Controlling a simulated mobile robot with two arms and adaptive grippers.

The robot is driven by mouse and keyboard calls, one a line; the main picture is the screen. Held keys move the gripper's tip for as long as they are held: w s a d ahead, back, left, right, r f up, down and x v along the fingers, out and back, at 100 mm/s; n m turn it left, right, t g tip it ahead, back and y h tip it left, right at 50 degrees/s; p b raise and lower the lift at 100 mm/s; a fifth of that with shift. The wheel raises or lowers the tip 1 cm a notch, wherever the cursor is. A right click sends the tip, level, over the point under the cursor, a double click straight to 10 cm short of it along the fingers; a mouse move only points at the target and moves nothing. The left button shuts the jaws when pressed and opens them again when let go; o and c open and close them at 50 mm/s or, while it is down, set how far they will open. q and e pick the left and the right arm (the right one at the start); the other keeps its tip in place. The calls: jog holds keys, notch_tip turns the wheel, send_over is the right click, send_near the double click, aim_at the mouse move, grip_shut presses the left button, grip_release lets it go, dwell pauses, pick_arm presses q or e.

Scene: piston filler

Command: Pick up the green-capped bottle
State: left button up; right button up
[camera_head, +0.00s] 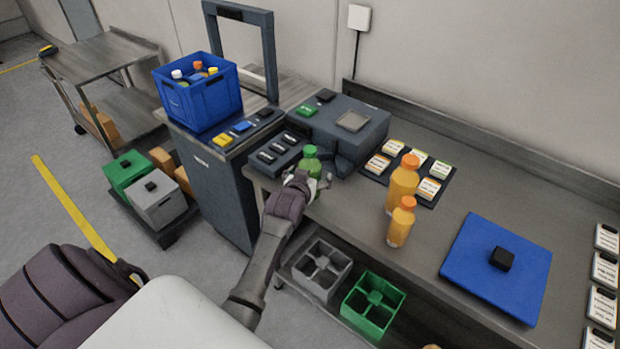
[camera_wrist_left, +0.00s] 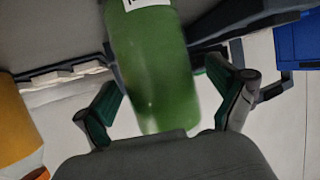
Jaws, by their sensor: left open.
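The green-capped bottle (camera_head: 311,165) stands upright on the bench near its left end, in front of the dark grey machine. Its lower part is partly hidden by my left gripper (camera_head: 309,186). In the left wrist view the green bottle (camera_wrist_left: 155,70) lies between the two fingers of my left gripper (camera_wrist_left: 165,110), which are open on either side of it. A gap shows beside the finger at right. My right gripper is not in view.
Two orange bottles (camera_head: 402,185) stand to the right on the bench. A blue board (camera_head: 480,290) with a black block lies farther right. A blue crate (camera_head: 207,103) with bottles stands at left on a cabinet. Divided trays (camera_head: 372,306) sit below the bench.

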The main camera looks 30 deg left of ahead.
pick_arm(q)
jog(key=c, duration=1.6)
jog(key=shift+r, duration=0.1)
jog(key=shift+c, duration=0.2)
jog(key=shift+r, duration=0.15)
